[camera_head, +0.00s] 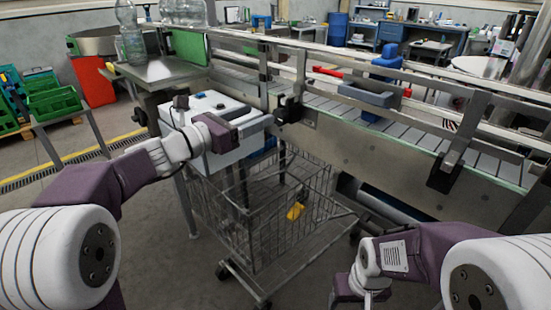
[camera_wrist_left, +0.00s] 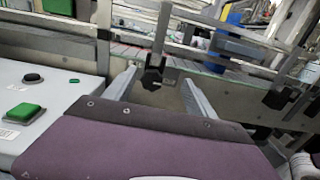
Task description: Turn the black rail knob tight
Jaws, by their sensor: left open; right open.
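The black rail knob (camera_head: 289,110) sits on the near side of the conveyor, at the foot of a rail post. In the left wrist view the knob (camera_wrist_left: 152,79) shows between and beyond the two finger tips. My left gripper (camera_head: 268,122) is open and empty, with its fingers pointing at the knob. My right gripper (camera_head: 357,294) is low at the bottom edge, away from the conveyor, partly cut off.
A white control box (camera_head: 212,108) with a green button (camera_wrist_left: 22,113) stands just left of my left gripper. A wire cart (camera_head: 270,215) stands below the conveyor (camera_head: 370,150). Bottles (camera_head: 130,35) stand at the back left.

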